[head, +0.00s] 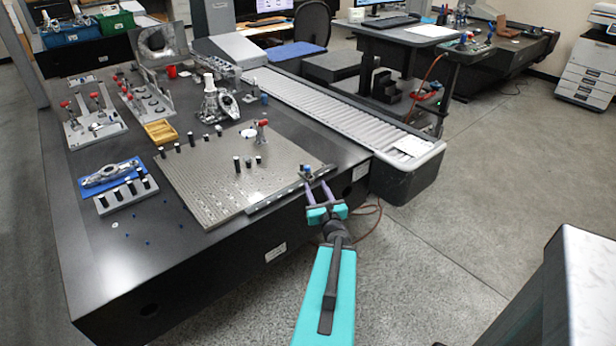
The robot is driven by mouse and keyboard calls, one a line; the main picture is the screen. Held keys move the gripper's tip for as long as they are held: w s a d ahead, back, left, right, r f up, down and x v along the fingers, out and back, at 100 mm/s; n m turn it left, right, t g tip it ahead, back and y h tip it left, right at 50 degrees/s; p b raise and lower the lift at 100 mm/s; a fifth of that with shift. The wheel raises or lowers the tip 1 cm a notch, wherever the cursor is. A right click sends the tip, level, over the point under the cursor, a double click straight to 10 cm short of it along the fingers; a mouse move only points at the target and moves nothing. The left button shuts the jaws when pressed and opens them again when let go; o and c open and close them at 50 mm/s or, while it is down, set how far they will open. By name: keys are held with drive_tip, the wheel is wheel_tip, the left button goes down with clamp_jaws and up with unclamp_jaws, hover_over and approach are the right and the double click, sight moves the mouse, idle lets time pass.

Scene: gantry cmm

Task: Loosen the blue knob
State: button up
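A small blue knob (306,168) stands at the right front corner of the perforated metal plate, on the dark rail along the plate's edge. It is tiny in this view, and its shape is hard to make out. My gripper (315,182) reaches in from the front right, just in front of the knob. Its two purple fingers stand apart with nothing visible between them, so it looks open and empty. I cannot tell whether a fingertip touches the knob or the rail.
The perforated plate (220,190) lies on a large black table (120,265) with several short black-and-white posts on it. A red-topped clamp (262,132) stands near the plate's back edge. Floor (450,230) is free at the right.

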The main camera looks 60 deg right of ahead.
sight(308, 170)
drive_tip(key=b+x, duration=0.3)
drive_tip(key=shift+w+f, duration=0.1)
drive_tip(key=shift+f, duration=0.1)
drive_tip(key=w+b, duration=0.1)
drive_tip(key=b, duration=0.4)
drive_tip(key=shift+d, duration=0.4)
drive_tip(key=d+b, duration=0.1)
drive_tip(key=b, duration=0.5)
drive_tip(key=shift+w, duration=0.35)
drive_tip(key=shift+w+d+b, duration=0.15)
drive_tip(key=shift+w+b, duration=0.1)
drive_tip(key=shift+b, duration=0.8)
drive_tip(key=shift+w+d+b, duration=0.3)
drive_tip(key=shift+b, duration=0.85)
drive_tip(key=d+b, duration=0.1)
drive_tip(key=b, duration=0.3)
drive_tip(key=shift+w, duration=0.4)
drive_tip(key=shift+x, duration=1.4)
drive_tip(key=shift+r, duration=0.15)
drive_tip(key=shift+c, duration=0.5)
